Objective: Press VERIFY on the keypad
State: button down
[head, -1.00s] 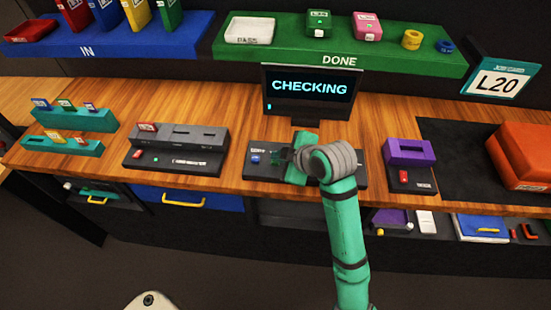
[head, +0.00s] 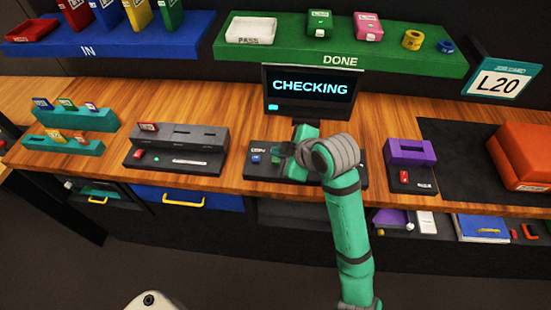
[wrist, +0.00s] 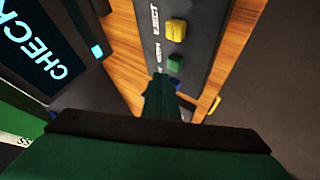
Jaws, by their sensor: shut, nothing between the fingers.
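The keypad (head: 254,174) is a dark panel on the wooden bench, below the screen. A blue button (head: 256,159) shows at its left end; my arm hides much of the rest. Contact cannot be told.
The screen (head: 310,103) behind the keypad reads CHECKING over a small cyan bar. A grey slotted block (head: 180,140) stands to the left, a purple block (head: 409,152) to the right. The green DONE shelf (head: 300,52) is above.

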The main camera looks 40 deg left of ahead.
aim_at(279, 162)
jog(key=shift+r, duration=2.35)
